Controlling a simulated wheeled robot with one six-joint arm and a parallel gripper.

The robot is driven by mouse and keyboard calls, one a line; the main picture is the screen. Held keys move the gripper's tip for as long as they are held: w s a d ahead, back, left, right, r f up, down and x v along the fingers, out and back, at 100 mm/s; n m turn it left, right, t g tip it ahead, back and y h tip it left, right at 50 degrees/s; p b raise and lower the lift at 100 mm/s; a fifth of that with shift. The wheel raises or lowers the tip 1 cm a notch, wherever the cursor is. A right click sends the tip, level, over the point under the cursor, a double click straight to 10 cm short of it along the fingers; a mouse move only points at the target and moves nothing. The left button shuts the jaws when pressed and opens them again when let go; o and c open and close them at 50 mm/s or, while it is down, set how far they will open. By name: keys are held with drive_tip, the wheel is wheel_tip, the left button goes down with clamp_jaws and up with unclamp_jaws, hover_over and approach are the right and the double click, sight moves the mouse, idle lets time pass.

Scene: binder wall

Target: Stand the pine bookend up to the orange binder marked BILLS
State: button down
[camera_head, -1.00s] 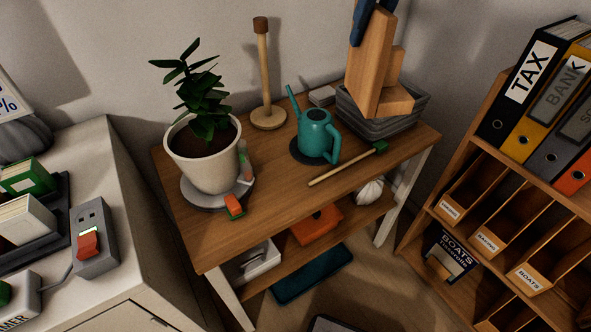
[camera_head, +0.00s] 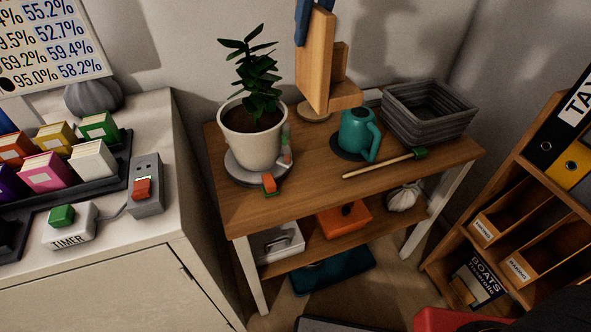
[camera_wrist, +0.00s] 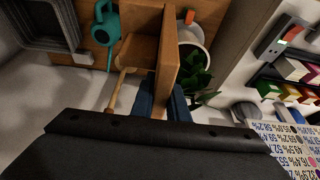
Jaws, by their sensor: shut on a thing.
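The pine bookend (camera_head: 316,62) is an L-shaped pair of wooden boards. The orange binder marked BILLS is out of view now. At the right edge only the black TAX binder (camera_head: 556,135) and part of a yellow binder (camera_head: 572,165) show on the shelf.
The side table (camera_head: 305,205) carries a potted plant (camera_head: 252,135), a teal watering can (camera_head: 357,135), a grey basket (camera_head: 430,110) and a green-tipped stick (camera_head: 385,164). A white cabinet (camera_head: 120,275) stands left. A cubby shelf (camera_head: 530,165) stands right.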

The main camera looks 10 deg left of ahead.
wheel_tip(320, 180, down, 28)
drive_tip(key=p, duration=0.5)
drive_tip(key=shift+s+a, duration=0.15)
drive_tip(key=shift+a, duration=0.2)
drive_tip(key=shift+f, duration=0.1)
drive_tip(key=c, duration=1.7)
unclamp_jaws()
drive_tip(key=b+v, duration=0.2)
drive_tip(key=v, duration=1)
drive_tip(key=shift+b, duration=0.3)
